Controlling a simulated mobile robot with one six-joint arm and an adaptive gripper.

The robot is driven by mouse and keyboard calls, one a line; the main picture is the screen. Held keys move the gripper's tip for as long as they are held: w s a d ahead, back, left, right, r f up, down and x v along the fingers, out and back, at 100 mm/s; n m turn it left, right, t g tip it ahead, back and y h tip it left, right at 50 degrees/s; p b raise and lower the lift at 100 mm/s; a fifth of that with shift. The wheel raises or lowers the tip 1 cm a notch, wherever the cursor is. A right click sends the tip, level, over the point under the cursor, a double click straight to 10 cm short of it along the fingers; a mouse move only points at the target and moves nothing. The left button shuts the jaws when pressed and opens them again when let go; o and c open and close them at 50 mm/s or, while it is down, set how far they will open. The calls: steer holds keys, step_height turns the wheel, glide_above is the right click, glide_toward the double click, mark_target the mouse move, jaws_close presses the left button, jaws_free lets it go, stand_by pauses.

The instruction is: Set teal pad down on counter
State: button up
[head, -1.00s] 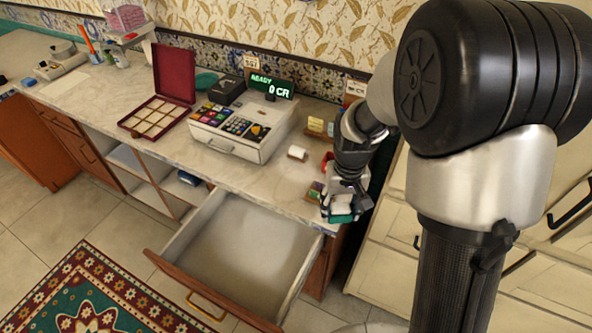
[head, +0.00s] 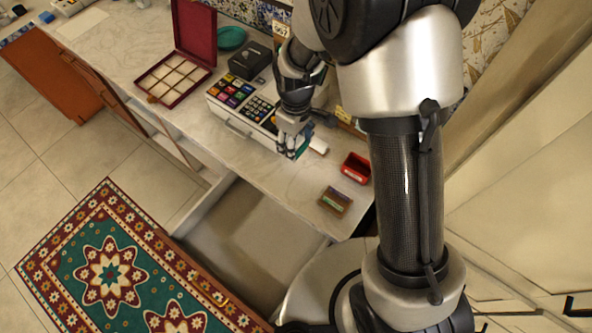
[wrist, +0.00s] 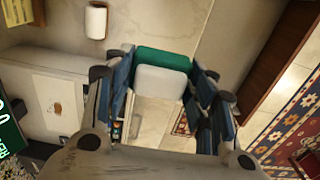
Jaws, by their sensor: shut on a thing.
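My gripper (head: 289,152) is shut on the teal pad, over the marble counter (head: 245,163) just in front of the cash register (head: 239,113). In the wrist view the pad shows as a teal band (wrist: 163,59) with a white block below it, between the two blue-padded fingers of my gripper (wrist: 162,78). Only a sliver of teal shows in the head view. I cannot tell whether the pad touches the counter.
A white roll (head: 318,146) lies close to the right of my gripper. A red tray (head: 356,167) and a small brown box (head: 334,201) sit on the right end. The open drawer (head: 252,232) juts out below. The counter front left of my gripper is bare.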

mark_target(296, 177)
step_height(296, 177, down, 17)
steer(key=shift+w+f+b, duration=0.1)
steer(key=shift+w+b, duration=0.05)
steer(key=shift+b, duration=1.05)
steer(key=shift+f, duration=0.2)
steer(key=o, duration=1)
steer(key=shift+c, duration=0.2)
steer(key=shift+r, duration=0.2)
